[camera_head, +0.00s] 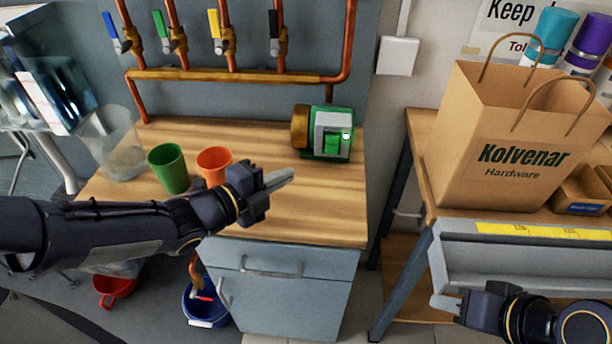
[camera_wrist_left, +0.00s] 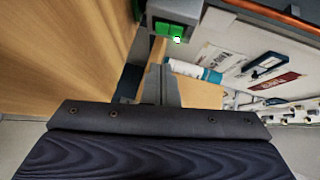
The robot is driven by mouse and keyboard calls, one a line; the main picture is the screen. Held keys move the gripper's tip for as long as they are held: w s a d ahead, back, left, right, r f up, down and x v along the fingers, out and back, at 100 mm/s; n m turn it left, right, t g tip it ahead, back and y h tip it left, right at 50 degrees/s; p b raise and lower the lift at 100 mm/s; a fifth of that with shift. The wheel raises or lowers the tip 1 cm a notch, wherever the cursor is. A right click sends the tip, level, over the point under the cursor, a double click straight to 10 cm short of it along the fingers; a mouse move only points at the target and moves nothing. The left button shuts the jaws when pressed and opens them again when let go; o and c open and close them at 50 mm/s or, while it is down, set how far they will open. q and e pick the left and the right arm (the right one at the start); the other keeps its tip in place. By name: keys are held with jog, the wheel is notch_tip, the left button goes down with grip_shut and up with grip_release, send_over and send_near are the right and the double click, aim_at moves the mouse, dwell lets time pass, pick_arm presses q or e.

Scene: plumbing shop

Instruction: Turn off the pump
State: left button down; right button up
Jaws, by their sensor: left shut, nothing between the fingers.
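The pump (camera_head: 323,134) stands at the back right of the wooden counter. It has a green body, a brass end on its left and a grey box on its front with a green switch (camera_head: 332,145) and a lit green light. In the left wrist view the grey box shows at the top with the green switch (camera_wrist_left: 168,30). My left gripper (camera_head: 280,180) is shut and empty over the counter, in front of the pump and to its left, apart from it. Its fingers (camera_wrist_left: 160,85) point toward the box in the wrist view. My right gripper (camera_head: 447,303) is at the lower right, its fingers seeming together.
A green cup (camera_head: 168,168), an orange cup (camera_head: 214,165) and a clear container (camera_head: 112,145) stand on the counter left of the pump. Copper pipes with coloured valve handles run behind. A paper bag (camera_head: 505,140) stands on the right bench. The counter before the pump is clear.

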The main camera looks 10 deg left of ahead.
pick_arm(q)
jog(key=shift+s+f+m+h, duration=0.3)
jog(key=shift+s+f+h, duration=0.1)
jog(key=shift+s+h, duration=0.15)
jog(key=shift+s+r+b, duration=0.1)
jog(key=shift+s+b, duration=0.2)
jog(key=shift+d, duration=0.1)
pick_arm(e)
jog(key=shift+a+f, duration=0.3)
jog(key=shift+f, duration=0.35)
pick_arm(q)
jog(key=shift+w, duration=0.15)
send_near(336, 150)
jog(key=d, duration=0.3)
jog(key=shift+d+h, duration=0.25)
jog(key=shift+d, duration=0.05)
jog(key=w, duration=0.3)
jog(key=shift+w+d+f, duration=0.15)
jog(key=shift+f, duration=0.2)
jog(key=shift+w, duration=0.5)
